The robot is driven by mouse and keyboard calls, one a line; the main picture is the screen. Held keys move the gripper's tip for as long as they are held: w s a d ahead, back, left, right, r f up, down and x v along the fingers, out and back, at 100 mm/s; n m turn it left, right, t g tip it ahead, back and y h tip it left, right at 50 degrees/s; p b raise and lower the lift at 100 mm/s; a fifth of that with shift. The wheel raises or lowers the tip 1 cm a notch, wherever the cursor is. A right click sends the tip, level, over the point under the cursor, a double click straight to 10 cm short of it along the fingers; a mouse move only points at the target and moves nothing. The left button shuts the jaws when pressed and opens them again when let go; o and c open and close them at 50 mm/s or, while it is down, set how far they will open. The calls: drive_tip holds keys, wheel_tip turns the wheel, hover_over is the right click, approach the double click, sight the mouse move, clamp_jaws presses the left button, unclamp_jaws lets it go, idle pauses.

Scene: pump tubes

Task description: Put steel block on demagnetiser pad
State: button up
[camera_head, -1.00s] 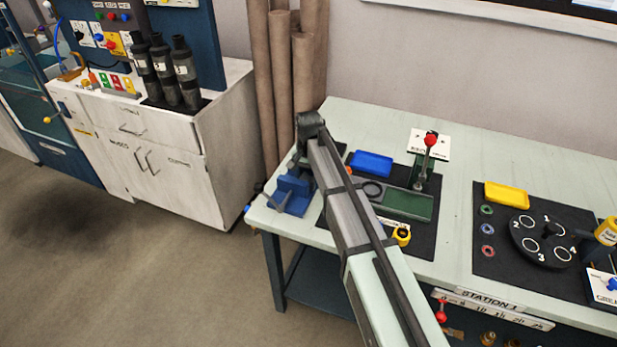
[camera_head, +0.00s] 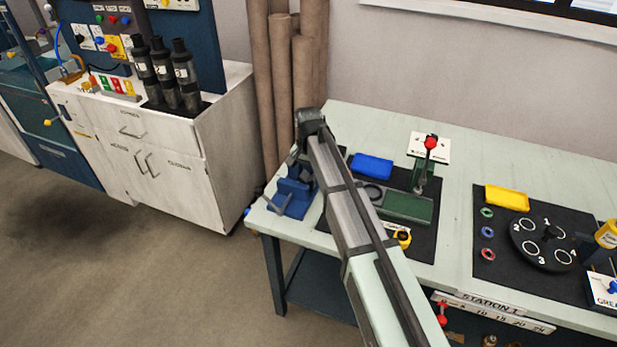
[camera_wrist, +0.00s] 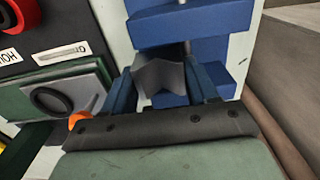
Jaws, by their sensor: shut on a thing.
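In the wrist view a grey metal block with a V-shaped notch (camera_wrist: 160,80) sits between the two blue fingers of my gripper (camera_wrist: 163,72). I take it for the steel block; my gripper is shut on it. It is right at the blue vise (camera_wrist: 190,32), and I cannot tell if it touches the vise. In the head view the vise (camera_head: 293,190) stands at the bench's left end, and my arm hides the block. No pad is plainly marked as the demagnetiser; a grey-green plate with a black ring (camera_wrist: 52,100) lies left of my gripper.
A blue tray (camera_head: 371,166), a green press with a red knob (camera_head: 428,160) and a yellow item (camera_head: 402,238) are right of my arm on the bench. A yellow tray (camera_head: 507,197) and numbered black dial (camera_head: 546,242) lie farther right. The bench strip between mats is clear.

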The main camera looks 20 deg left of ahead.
sight(311, 178)
drive_tip(key=shift+r, duration=2.4)
drive_tip(key=shift+w+d, duration=0.25)
drive_tip(key=shift+d, duration=0.05)
drive_tip(key=w+r, duration=0.2)
drive_tip(key=w, duration=0.7)
drive_tip(key=w+r, duration=0.2)
drive_tip(key=w, duration=0.7)
drive_tip(key=shift+s+f, duration=0.15)
drive_tip(key=shift+f, duration=2.25)
drive_tip(key=shift+s+f, duration=0.1)
drive_tip(key=shift+f, duration=2.25)
drive_tip(key=shift+f, duration=0.25)
